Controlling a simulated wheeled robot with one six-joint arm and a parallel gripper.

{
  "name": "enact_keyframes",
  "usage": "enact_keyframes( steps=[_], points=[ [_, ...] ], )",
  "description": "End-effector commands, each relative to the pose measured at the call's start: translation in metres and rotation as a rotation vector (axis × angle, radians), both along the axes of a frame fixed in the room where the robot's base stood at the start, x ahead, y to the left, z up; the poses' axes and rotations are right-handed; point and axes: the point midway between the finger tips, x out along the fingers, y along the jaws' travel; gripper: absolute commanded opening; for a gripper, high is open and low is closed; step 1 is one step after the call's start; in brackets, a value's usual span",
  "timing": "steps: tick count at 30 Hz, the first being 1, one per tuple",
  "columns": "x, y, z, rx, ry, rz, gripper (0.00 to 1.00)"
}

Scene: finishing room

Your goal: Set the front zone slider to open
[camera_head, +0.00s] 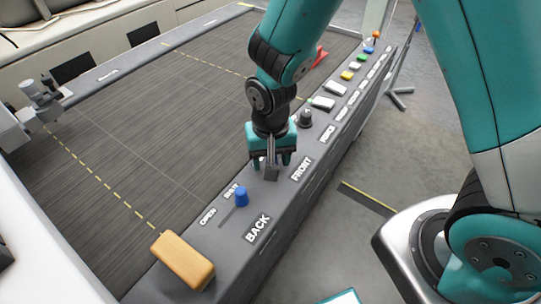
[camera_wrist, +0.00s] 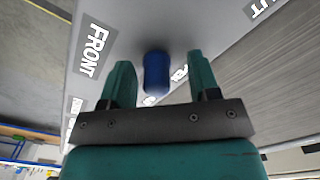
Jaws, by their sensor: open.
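In the wrist view a blue slider knob (camera_wrist: 156,76) stands on the grey panel beside the FRONT label (camera_wrist: 95,48). It shows between the two teal fingers of my gripper (camera_wrist: 161,66), with a gap on each side; I cannot tell how deep it sits between them. In the head view my gripper (camera_head: 270,167) points down over the panel (camera_head: 222,238) by the FRONT label (camera_head: 301,168), and it hides that knob. My gripper is open and holds nothing. A small label near the knob is partly hidden, so the slider's position is unclear.
Another blue knob (camera_head: 241,197) stands in a slot by the BACK label (camera_head: 257,228). A wooden block (camera_head: 183,261) lies at the panel's near end. A dark round knob (camera_head: 305,118) and several coloured buttons lie farther along. A dark striped bed (camera_head: 150,130) stretches left.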

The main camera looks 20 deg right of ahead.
Motion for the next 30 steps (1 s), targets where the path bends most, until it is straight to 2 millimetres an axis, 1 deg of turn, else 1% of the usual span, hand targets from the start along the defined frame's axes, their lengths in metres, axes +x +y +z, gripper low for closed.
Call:
enact_keyframes(
  steps=[4,7,11,15,21,25,27,30],
  points=[
    [0.001,0.000,0.005,0.000,-0.002,-0.001,0.56],
    [0.001,0.000,0.018,0.000,-0.005,-0.001,0.56],
    [0.002,0.000,0.046,0.003,-0.010,0.000,0.56],
    [0.002,0.001,0.083,0.004,-0.010,0.000,0.56],
    [0.001,0.001,0.132,0.003,-0.008,0.001,0.56],
    [0.001,0.001,0.155,0.002,-0.004,0.001,0.56],
    [0.001,0.001,0.163,0.002,-0.003,0.001,0.56],
    [0.000,0.000,0.171,0.001,-0.001,0.001,0.56]
  ],
)
